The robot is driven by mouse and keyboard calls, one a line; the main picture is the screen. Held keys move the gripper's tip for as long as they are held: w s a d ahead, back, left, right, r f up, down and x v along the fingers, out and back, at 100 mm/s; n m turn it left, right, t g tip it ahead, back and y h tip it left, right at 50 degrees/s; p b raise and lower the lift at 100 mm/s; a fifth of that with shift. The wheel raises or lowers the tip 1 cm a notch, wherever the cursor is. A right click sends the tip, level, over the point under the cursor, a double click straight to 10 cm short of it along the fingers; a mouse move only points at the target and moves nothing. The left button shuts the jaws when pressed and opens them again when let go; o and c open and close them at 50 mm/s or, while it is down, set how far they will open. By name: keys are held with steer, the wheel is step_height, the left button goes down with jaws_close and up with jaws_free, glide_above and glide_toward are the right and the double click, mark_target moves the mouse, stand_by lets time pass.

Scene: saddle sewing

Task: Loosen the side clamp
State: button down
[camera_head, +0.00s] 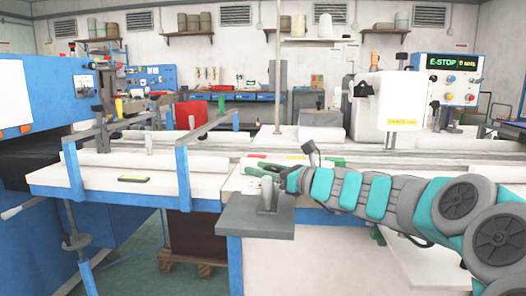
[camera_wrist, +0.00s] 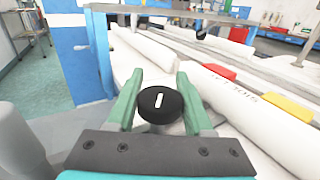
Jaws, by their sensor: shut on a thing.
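In the wrist view, a round black knob (camera_wrist: 160,103) with a white bar mark sits between the green fingers of my gripper (camera_wrist: 160,100). The fingers are shut on its two sides. The knob appears to belong to the side clamp, but no label shows this. In the head view, my gripper (camera_head: 258,170) is at the table's near edge, above a grey plate (camera_head: 245,218) with a short grey upright post (camera_head: 267,192). The knob cannot be made out there, and its mount is mostly hidden under the gripper.
White rolls (camera_head: 180,141) lie along the white table. A blue post (camera_head: 183,178) and rail stand left of my gripper. A red block (camera_wrist: 218,72) and yellow block (camera_wrist: 287,106) lie right in the wrist view. A white machine with an E-STOP panel (camera_head: 448,78) stands at right.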

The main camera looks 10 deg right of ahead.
steer(key=n+g+y, duration=0.2)
steer(key=g+y, duration=0.1)
steer(key=shift+s+a+f+n, duration=0.1)
steer(key=shift+s+a+n, duration=0.1)
steer(key=shift+n, duration=0.2)
steer(key=n+g, duration=0.1)
steer(key=n+g+y, duration=0.1)
steer(key=g, duration=0.1)
steer(key=n+g+y, duration=0.1)
steer(key=g, duration=0.1)
steer(key=shift+s+a, duration=0.25)
steer(key=shift+s, duration=0.15)
steer(key=shift+s+n+g+y, duration=0.2)
steer(key=shift+n+g+y, duration=0.2)
steer(key=shift+n+g, duration=0.55)
steer(key=shift+g, duration=0.35)
steer(key=shift+r, duration=0.2)
steer(key=shift+c, duration=1.4)
jaws_free()
steer(key=shift+a, duration=0.1)
